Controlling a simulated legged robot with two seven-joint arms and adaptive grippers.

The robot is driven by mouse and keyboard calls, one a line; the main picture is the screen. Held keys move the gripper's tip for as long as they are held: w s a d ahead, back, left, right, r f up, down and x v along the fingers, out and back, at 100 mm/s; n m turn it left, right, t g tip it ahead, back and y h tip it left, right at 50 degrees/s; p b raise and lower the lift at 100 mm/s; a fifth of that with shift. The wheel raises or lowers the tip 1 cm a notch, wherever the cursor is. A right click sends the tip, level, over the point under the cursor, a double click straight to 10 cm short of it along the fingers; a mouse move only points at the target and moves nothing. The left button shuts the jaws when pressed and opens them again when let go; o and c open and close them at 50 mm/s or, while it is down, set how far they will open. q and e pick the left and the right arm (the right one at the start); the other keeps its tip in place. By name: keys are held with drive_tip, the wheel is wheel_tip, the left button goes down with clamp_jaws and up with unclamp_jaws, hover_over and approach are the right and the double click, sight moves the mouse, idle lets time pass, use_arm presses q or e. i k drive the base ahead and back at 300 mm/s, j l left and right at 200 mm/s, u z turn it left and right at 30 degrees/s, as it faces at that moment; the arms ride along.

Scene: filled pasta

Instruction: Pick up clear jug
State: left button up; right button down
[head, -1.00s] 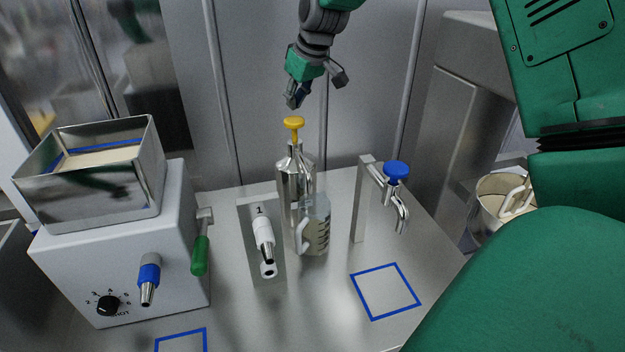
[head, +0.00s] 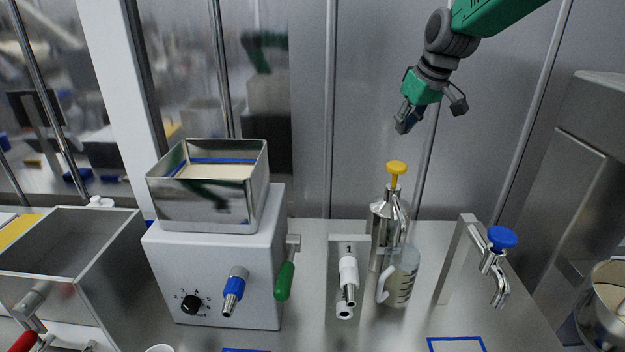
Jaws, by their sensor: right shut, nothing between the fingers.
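The clear jug (head: 402,277) stands upright on the steel worktop, with a handle on its left and dark markings on its side. It is right in front of a silver bottle (head: 386,226) with a yellow pump top (head: 397,170), and hides part of it. My right gripper (head: 404,126) hangs above and behind the yellow top, well apart from the jug. It is shut and empty. My left gripper is not in view.
A small upright dispenser marked 1 (head: 348,272) stands just left of the jug. A tap with a blue knob (head: 502,238) stands to the right. A white machine with a steel hopper (head: 212,252) is at left. Blue-outlined squares (head: 457,340) mark the front worktop.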

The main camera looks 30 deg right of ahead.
sight(401, 262)
drive_tip(key=k+j, duration=0.75)
drive_tip(key=k, duration=0.15)
